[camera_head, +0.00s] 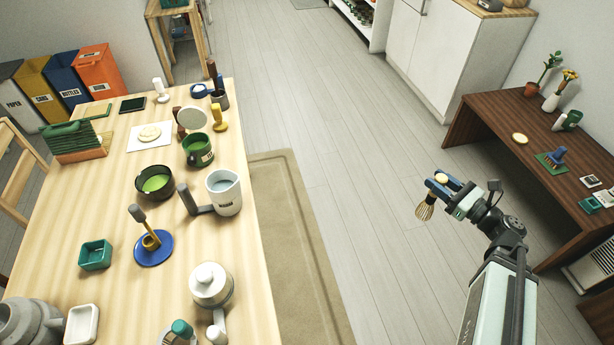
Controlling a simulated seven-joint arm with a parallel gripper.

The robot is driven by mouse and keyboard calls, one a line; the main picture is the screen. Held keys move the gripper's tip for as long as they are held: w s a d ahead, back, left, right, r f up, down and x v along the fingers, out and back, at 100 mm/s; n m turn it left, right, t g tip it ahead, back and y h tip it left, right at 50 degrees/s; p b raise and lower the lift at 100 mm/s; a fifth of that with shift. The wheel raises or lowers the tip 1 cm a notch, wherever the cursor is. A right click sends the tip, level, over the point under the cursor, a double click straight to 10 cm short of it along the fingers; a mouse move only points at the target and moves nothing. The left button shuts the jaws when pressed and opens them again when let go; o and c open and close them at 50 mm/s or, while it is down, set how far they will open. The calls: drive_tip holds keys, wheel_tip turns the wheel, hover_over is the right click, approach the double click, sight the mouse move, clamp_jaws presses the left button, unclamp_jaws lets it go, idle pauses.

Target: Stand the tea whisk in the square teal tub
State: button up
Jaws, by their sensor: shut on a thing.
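The tea whisk (425,209) has a tan, splayed bristle end that hangs downward below my gripper (441,184). My gripper is shut on the whisk and holds it in the air over the open floor, right of the table. The jaws cover the upper part of the whisk. The square teal tub (95,255) stands on the left part of the light wooden table (120,295), far to the left of my gripper. Its inside looks empty.
A white jug (223,192) stands near the table's right edge. A dark brown bench (490,125) stands at right.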

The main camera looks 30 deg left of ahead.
drive_tip(key=s+a+r+n+g, duration=0.1)
drive_tip(key=s+a+n+g, duration=0.25)
drive_tip(key=s+a, duration=0.65)
drive_tip(key=s+a+r+n+g, duration=0.15)
drive_tip(key=s+a+g, duration=0.35)
drive_tip(key=a, duration=1)
drive_tip(key=s+a+r+n+g, duration=0.1)
drive_tip(key=s+a+n+g, duration=0.3)
drive_tip(key=s+a, duration=0.6)
drive_tip(key=s+a+r+n+g+h, duration=0.25)
drive_tip(key=s+a, duration=0.65)
drive_tip(key=s, duration=0.6)
drive_tip(key=s+a+r+n+g+h, duration=0.25)
drive_tip(key=s+a, duration=0.65)
drive_tip(key=s, duration=0.5)
drive_tip(key=s+a+r+n+g+h, duration=0.15)
drive_tip(key=s+a+g, duration=0.25)
drive_tip(key=s+a, duration=0.8)
drive_tip(key=w+a+m+t+y, duration=0.6)
drive_tip(key=a+m+t, duration=0.1)
drive_tip(key=a+t, duration=0.15)
wheel_tip(320, 180, down, 10)
drive_tip(key=shift+s+a, duration=0.2)
drive_tip(key=shift+a, duration=0.15)
